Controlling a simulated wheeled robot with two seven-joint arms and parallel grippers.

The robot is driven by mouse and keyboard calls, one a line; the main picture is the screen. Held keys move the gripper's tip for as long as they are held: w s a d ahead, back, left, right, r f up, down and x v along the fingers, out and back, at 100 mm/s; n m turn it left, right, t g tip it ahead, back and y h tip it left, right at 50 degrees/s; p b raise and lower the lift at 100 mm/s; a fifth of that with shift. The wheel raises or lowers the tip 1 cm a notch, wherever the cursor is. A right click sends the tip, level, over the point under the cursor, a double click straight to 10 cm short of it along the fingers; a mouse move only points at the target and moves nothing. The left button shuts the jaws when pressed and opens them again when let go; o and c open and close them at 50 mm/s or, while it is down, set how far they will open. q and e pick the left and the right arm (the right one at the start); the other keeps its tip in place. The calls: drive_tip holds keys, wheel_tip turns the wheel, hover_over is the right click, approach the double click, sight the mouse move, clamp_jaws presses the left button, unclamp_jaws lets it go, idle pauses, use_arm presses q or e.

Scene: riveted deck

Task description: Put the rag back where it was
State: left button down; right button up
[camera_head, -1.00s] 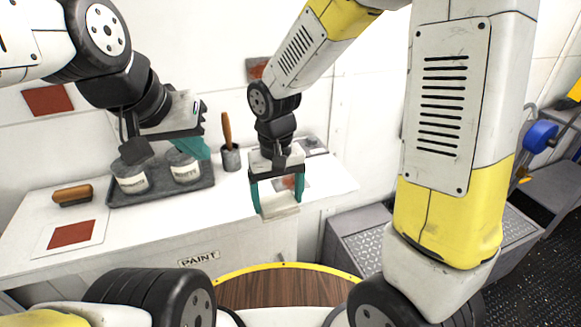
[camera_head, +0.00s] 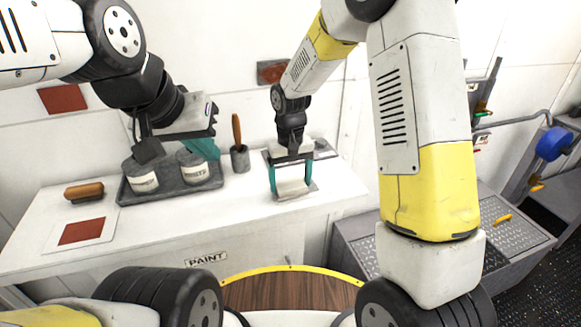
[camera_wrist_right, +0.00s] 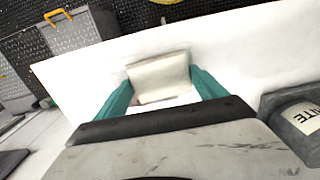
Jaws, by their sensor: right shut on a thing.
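The rag (camera_head: 292,187) is a cream folded cloth between the teal fingers of my right gripper (camera_head: 292,192), above the right part of the white counter. My right gripper is shut on it. In the right wrist view the rag (camera_wrist_right: 158,78) spans between the two fingers, with white counter around it. Whether it touches the surface below is unclear. My left gripper (camera_head: 178,155) has its fingers apart, over the dark tray with two paint cans, and holds nothing that I can see.
The dark tray (camera_head: 128,197) holds two cans. A brush stands in a grey cup (camera_head: 240,160). A wooden-handled brush (camera_head: 84,191) and a red swatch card (camera_head: 82,232) lie at left. A grey flat piece (camera_head: 322,151) lies behind my right gripper. Bare counter lies in front of the cup.

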sight(290, 183)
drive_tip(key=o, duration=1.3)
drive_tip(key=shift+f, duration=0.1)
drive_tip(key=shift+c, duration=0.2)
wheel_tip(290, 183, up, 12)
drive_tip(key=s+d+r+m+t+y, duration=0.1)
drive_tip(key=s+d+r+t, duration=0.1)
drive_tip(key=s+d+r, duration=0.55)
drive_tip(key=s+d+r+m+t, duration=0.1)
drive_tip(key=s+d+t, duration=0.1)
drive_tip(key=s, duration=0.4)
drive_tip(key=s+d+r+m+t+y, duration=0.1)
drive_tip(key=s+d+r+t, duration=0.1)
drive_tip(key=s+d, duration=0.2)
drive_tip(key=shift+s+d+r, duration=0.2)
drive_tip(key=shift+s+d, duration=0.15)
drive_tip(key=shift+s, duration=0.7)
